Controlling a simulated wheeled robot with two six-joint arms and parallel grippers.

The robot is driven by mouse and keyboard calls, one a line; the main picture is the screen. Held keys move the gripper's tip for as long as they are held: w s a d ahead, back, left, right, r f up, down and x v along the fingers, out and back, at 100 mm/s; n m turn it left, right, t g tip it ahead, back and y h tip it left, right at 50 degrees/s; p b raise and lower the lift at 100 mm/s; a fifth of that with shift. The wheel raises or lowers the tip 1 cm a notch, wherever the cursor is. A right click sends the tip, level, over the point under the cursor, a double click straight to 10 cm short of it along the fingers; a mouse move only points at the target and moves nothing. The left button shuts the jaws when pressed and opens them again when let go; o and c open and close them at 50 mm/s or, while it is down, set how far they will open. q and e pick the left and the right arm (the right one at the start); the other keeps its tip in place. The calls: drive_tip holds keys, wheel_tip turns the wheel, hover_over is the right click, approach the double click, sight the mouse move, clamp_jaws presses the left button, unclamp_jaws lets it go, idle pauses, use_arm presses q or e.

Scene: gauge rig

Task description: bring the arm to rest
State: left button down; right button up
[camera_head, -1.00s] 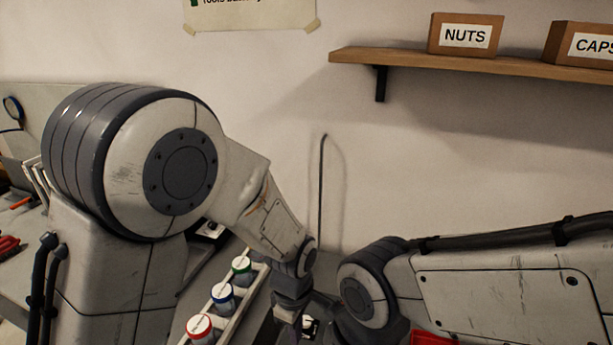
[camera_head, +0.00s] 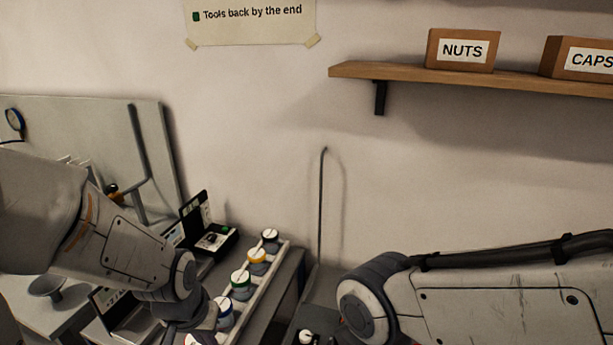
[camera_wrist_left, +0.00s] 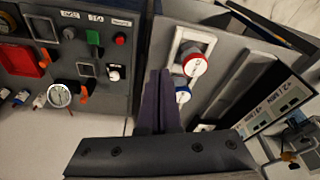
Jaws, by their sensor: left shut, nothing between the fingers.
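My left arm comes in from the left in the head view, and its wrist (camera_head: 178,290) is low, beside the rack of capped jars. My left gripper (camera_wrist_left: 163,82) shows in the left wrist view as two dark fingers pressed together with nothing between them. Its fingertips are cut off or hidden in the head view. My right arm (camera_head: 490,300) reaches in from the right edge; its gripper is not in view.
A pale rack (camera_head: 264,281) holds several jars, including green (camera_head: 241,281) and yellow (camera_head: 257,257) ones. A control panel with a gauge (camera_wrist_left: 60,95) lies left in the wrist view. An open black case (camera_head: 215,238) stands behind. A shelf (camera_head: 470,79) hangs upper right.

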use_arm(q)
drive_tip(key=s+d+r+m+g, duration=0.1)
drive_tip(key=s+d+r+m, duration=0.1)
drive_tip(key=s+d, duration=0.4)
drive_tip(key=s+d+r+m+g+h, duration=0.1)
drive_tip(key=s+d+r+m, duration=0.2)
drive_tip(key=s+d+m, duration=0.2)
drive_tip(key=shift+s+d+r+g, duration=0.3)
drive_tip(key=shift+s+d+r, duration=0.05)
drive_tip(key=shift+s+d, duration=0.85)
idle(0.7)
